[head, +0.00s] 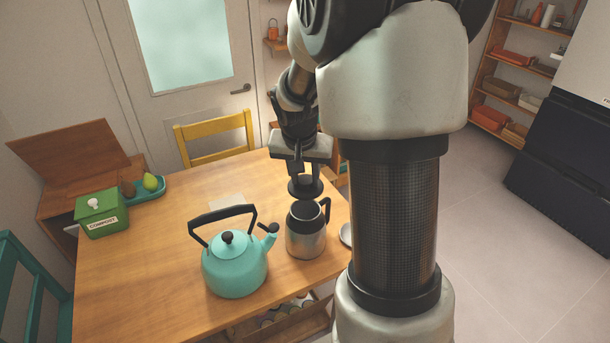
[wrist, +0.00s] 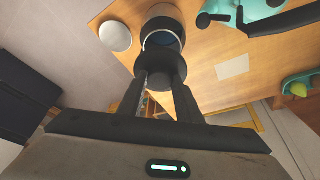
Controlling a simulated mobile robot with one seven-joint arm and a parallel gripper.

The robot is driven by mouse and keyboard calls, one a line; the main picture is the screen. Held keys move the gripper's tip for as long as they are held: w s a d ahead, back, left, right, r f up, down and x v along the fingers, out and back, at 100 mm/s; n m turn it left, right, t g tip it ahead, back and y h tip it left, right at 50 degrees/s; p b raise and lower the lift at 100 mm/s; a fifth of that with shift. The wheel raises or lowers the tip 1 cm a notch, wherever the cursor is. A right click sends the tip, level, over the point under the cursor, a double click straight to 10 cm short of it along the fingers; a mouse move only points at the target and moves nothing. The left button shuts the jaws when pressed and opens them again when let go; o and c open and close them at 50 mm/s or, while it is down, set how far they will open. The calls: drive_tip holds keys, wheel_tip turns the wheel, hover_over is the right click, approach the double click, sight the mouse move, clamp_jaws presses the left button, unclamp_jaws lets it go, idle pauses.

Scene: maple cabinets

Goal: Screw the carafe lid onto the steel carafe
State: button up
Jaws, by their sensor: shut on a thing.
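The steel carafe (head: 305,243) stands upright near the table's right edge, with a black collar and a black handle on its right. Its open mouth (wrist: 162,39) shows in the wrist view, partly covered by the lid. My gripper (head: 304,174) is shut on the black round carafe lid (head: 304,188) and holds it above and slightly behind the carafe's mouth. The lid also shows between the fingertips in the wrist view (wrist: 166,64). It looks roughly level and apart from the rim; the exact gap is hard to tell.
A turquoise kettle (head: 235,268) stands close left of the carafe, its spout toward it. A white round dish (wrist: 115,36) lies by the carafe. A green compost box (head: 101,215) and a teal tray (head: 151,191) sit at left. A yellow chair (head: 215,138) stands behind the table.

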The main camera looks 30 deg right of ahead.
sight(300, 191)
drive_tip(key=shift+f+b, duration=2.9)
drive_tip(key=shift+f, duration=0.65)
drive_tip(key=shift+f, duration=0.2)
drive_tip(key=shift+b, duration=0.35)
drive_tip(key=shift+f+m, duration=0.1)
drive_tip(key=shift+m, duration=0.2)
drive_tip(key=m+b, duration=0.1)
drive_tip(key=m+g+h+b, duration=0.1)
drive_tip(key=m, duration=0.1)
drive_tip(key=shift+w+a+b, duration=0.15)
drive_tip(key=shift+w+b, duration=0.05)
drive_tip(key=shift+b, duration=0.1)
drive_tip(key=shift+r+m+g, duration=0.2)
drive_tip(key=shift+m+g, duration=0.1)
drive_tip(key=shift+m, duration=0.9)
